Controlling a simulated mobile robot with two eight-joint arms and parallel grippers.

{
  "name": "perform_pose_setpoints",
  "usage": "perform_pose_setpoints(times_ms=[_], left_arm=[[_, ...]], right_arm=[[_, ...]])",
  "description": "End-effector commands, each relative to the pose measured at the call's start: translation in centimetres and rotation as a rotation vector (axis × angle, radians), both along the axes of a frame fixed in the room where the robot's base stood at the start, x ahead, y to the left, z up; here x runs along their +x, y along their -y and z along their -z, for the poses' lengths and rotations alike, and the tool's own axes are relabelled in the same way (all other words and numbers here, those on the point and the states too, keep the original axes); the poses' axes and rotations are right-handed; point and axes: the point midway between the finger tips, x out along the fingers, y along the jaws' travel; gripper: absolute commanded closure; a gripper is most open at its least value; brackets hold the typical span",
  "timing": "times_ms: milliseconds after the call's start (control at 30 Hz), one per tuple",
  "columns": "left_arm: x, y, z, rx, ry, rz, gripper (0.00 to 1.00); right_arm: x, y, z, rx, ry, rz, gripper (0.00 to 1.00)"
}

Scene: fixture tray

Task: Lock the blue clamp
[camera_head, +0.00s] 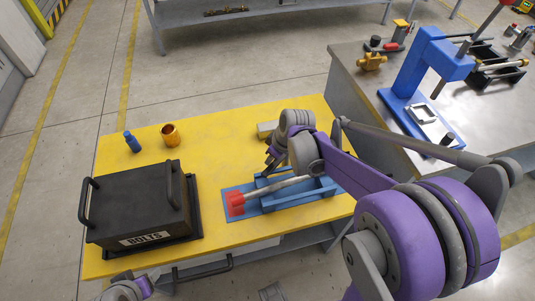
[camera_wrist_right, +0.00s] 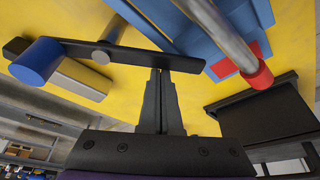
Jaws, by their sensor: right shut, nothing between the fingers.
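The clamp shows in the right wrist view as a dark lever arm (camera_wrist_right: 130,55) with a blue cylindrical knob (camera_wrist_right: 36,61) at its left end, over a beige block (camera_wrist_right: 70,80). In the head view the beige block (camera_head: 267,129) sits behind the blue fixture (camera_head: 300,199), and my right arm hides much of the clamp.
A grey rod with a red end (camera_head: 235,203) lies in the blue fixture. A black bolts box (camera_head: 135,205) stands left on the yellow table (camera_head: 230,135). A blue bottle (camera_head: 132,142) and a gold cup (camera_head: 170,135) stand behind it. A blue press (camera_head: 430,60) stands right.

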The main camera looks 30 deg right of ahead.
Motion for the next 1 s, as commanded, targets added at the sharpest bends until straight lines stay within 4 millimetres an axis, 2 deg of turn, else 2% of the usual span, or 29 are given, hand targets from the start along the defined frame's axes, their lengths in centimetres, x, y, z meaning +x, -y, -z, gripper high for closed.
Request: perform_pose_setpoints(times_ms=[700,833,1000], left_arm=[[-0.1,0.0,0.3,0.0,-0.001,0.0,0.33],[-0.1,0.0,0.3,0.0,-0.001,0.0,0.33],[-0.1,0.0,0.3,0.0,-0.001,0.0,0.33]], right_arm=[[-3.8,2.2,0.0,-0.001,-0.002,-0.64,1.0],[-4.1,2.6,0.0,0.0,-0.001,-0.716,1.0],[-4.5,2.9,0.0,-0.001,0.0,-0.711,1.0]])
